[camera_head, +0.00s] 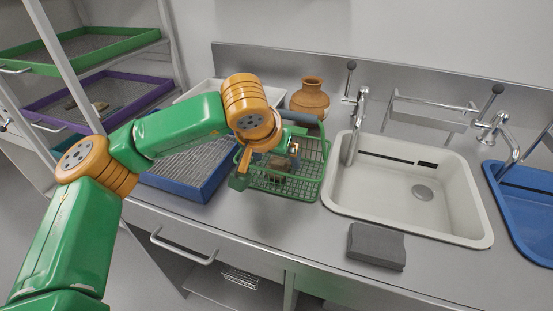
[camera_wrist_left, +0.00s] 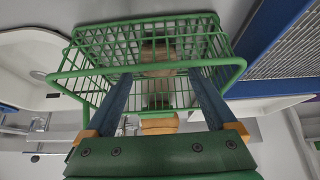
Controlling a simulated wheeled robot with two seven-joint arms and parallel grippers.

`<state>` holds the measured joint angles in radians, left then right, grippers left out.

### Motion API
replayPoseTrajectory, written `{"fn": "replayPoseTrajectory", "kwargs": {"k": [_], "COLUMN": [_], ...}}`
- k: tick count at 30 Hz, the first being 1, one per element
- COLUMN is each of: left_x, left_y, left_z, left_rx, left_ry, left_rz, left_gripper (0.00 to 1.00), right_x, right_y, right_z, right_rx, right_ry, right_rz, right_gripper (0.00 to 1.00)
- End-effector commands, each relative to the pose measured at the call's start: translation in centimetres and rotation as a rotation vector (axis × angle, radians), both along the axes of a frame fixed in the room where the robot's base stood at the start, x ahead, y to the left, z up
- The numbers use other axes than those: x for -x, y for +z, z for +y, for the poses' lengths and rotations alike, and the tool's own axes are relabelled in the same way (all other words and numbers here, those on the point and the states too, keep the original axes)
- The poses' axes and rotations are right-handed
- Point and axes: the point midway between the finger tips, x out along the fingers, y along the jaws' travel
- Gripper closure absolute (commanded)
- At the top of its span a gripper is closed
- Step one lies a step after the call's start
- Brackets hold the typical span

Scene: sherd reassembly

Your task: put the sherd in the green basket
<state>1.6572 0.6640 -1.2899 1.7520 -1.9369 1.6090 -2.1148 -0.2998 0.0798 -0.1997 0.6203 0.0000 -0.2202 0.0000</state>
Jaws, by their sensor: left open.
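The green wire basket (camera_head: 312,186) stands on the counter between the blue tray and the white sink. It also shows in the left wrist view (camera_wrist_left: 92,92), which is turned upside down. A brown piece that looks like the sherd (camera_head: 275,166) lies inside the basket, partly hidden by the wires and my arm. In the left wrist view the brown piece (camera_wrist_left: 157,52) shows through the mesh. My left gripper (camera_wrist_left: 160,76) is open over the basket, with its two fingers apart and nothing between them touching either one. My right gripper is not in view.
A blue tray with a ribbed grey lining (camera_head: 200,192) stands left of the basket. A brown jar (camera_head: 310,98) stands behind it. The white sink (camera_head: 400,222) is to the right, with a grey block (camera_head: 376,246) in front. A shelf with a purple tray (camera_head: 48,104) is at far left.

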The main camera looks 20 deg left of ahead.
Motion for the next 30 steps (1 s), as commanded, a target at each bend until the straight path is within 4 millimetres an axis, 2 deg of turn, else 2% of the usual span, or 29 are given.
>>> {"fn": "replayPoseTrajectory", "kwargs": {"k": [6, 11, 15, 27, 29, 30], "left_x": [3.3, 5.0, 5.7, 5.7, 5.7, 5.7], "left_y": [5.3, 8.1, 8.9, 9.0, 9.7, 10.6], "left_z": [0.0, 0.0, 0.0, 0.0, 0.0, 0.0], "left_rx": [-0.001, -0.001, -0.001, -0.001, -0.001, -0.001], "left_ry": [-0.003, -0.001, -0.001, -0.001, -0.001, -0.001], "left_rz": [-0.006, -0.004, -0.001, 0.000, 0.000, 0.000], "left_gripper": [0.10, 0.10, 0.10, 0.10, 0.10, 0.10], "right_x": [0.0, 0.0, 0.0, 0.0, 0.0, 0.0], "right_y": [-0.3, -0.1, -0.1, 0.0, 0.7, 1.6], "right_z": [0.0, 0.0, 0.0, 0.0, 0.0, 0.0], "right_rx": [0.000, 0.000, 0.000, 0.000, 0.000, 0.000], "right_ry": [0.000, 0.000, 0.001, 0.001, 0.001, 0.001], "right_rz": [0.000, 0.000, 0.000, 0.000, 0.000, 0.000], "right_gripper": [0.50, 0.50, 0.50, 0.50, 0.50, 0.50]}}
